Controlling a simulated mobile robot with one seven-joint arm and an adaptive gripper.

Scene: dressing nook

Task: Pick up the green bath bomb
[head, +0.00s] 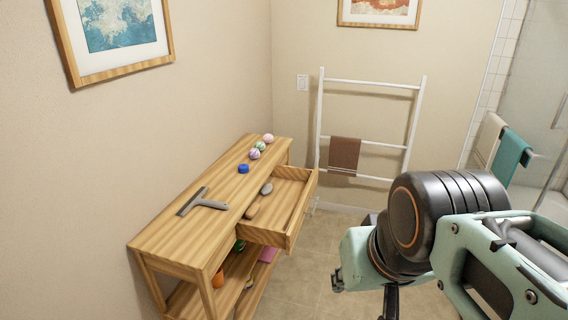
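The green bath bomb (261,146) is a small ball on the top of the wooden console table (163,232), near its far end. It sits in a close row between a pink ball (268,138) behind it and a purple-and-white ball (254,154) in front. I cannot tell whether they touch. My arm reaches in from the lower right, well apart from the table. Only a dark part below the arm (390,302) shows where my gripper may be; its fingers cannot be made out.
A blue round item (243,168) and a grey squeegee (203,203) lie on the tabletop. The drawer (291,214) is pulled open, with stone-like items inside. A lower shelf holds several items. A white towel ladder (320,120) leans on the back wall. The floor between is clear.

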